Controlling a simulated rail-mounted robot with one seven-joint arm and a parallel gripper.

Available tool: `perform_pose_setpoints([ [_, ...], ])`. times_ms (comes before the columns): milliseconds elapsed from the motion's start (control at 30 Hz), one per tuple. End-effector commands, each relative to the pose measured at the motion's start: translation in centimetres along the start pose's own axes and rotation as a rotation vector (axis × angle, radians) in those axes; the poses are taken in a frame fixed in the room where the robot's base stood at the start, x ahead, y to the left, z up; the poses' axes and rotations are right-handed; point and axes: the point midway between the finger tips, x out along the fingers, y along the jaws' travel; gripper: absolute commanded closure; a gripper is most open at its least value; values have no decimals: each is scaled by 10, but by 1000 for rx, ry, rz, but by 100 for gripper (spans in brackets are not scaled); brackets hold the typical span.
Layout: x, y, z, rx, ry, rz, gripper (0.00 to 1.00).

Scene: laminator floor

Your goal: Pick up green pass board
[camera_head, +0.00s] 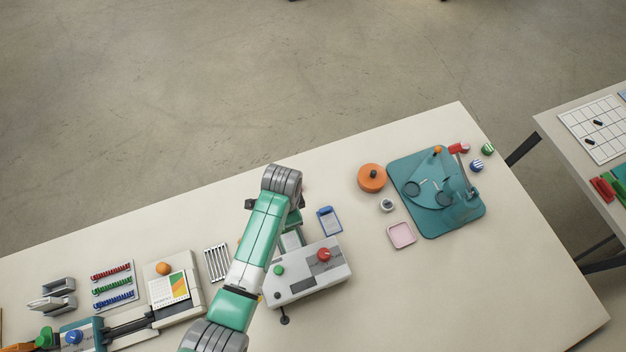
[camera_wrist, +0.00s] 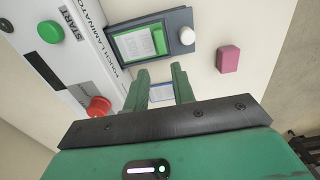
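A green board (camera_wrist: 140,44) with a pale printed sheet on it lies in a dark grey tray (camera_wrist: 178,20) beside the laminator (camera_wrist: 62,50) in the wrist view. A white knob (camera_wrist: 187,35) sits on the tray's right part. My gripper (camera_wrist: 160,70) is open, its two green fingers apart with nothing held between them. The fingertips appear just below the tray in the wrist view; their height above the table is unclear. In the head view my arm covers most of the area beside the laminator (camera_head: 310,277), and the green board cannot be made out there.
A blue-edged board (camera_head: 328,221) lies right of my arm; a blue-edged piece (camera_wrist: 161,92) shows between the fingers. A pink block (camera_wrist: 228,59) is near the tray. A red knob (camera_head: 324,254) rises from the laminator. The table's far edge is clear.

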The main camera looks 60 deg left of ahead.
Motion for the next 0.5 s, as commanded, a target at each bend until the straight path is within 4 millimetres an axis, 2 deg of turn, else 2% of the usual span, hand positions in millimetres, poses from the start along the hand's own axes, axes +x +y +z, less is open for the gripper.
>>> perform_pose_setpoints([
  [100, 2, 0, 0, 0, -1, 0, 75],
  [300, 24, -1, 0, 0, 0, -2, 75],
  [400, 27, -1, 1, -1, 1, -3, 75],
  [500, 44, -2, 6, -2, -1, -1, 75],
])
